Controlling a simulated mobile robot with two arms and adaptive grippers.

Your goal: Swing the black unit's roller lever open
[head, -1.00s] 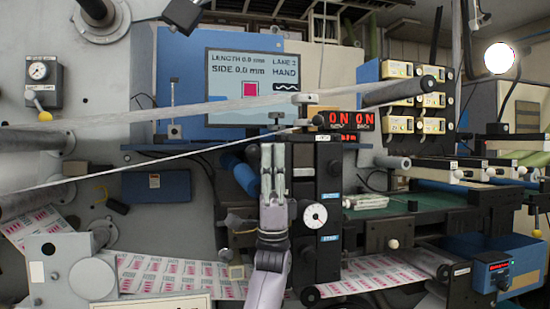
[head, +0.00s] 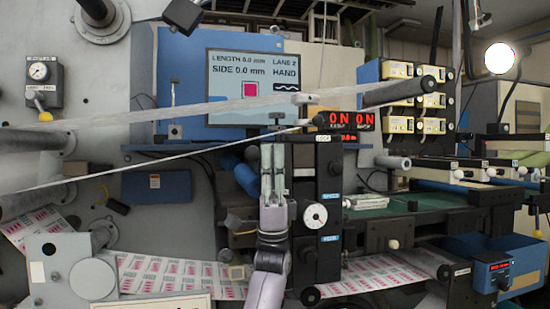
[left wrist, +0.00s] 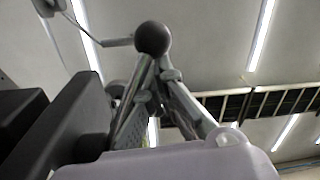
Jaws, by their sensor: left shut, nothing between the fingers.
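The black unit (head: 317,225) stands upright in the middle of the head view, with a white dial on its front. A black ball knob (head: 318,120) shows at its top; I take it for the end of the roller lever, whose arm I cannot make out clearly. My left gripper (head: 273,148) points up just left of the black unit, its tips below the knob's height. In the left wrist view a black ball (left wrist: 152,38) appears at the fingertips; contact cannot be told. The left fingers are shut and empty. My right gripper is not in view.
A pale web strand (head: 170,150) runs diagonally from the left towards the top of the black unit. A printed web (head: 375,272) passes low across the machine. The screen (head: 250,88) stands behind. A green table (head: 400,207) lies to the right.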

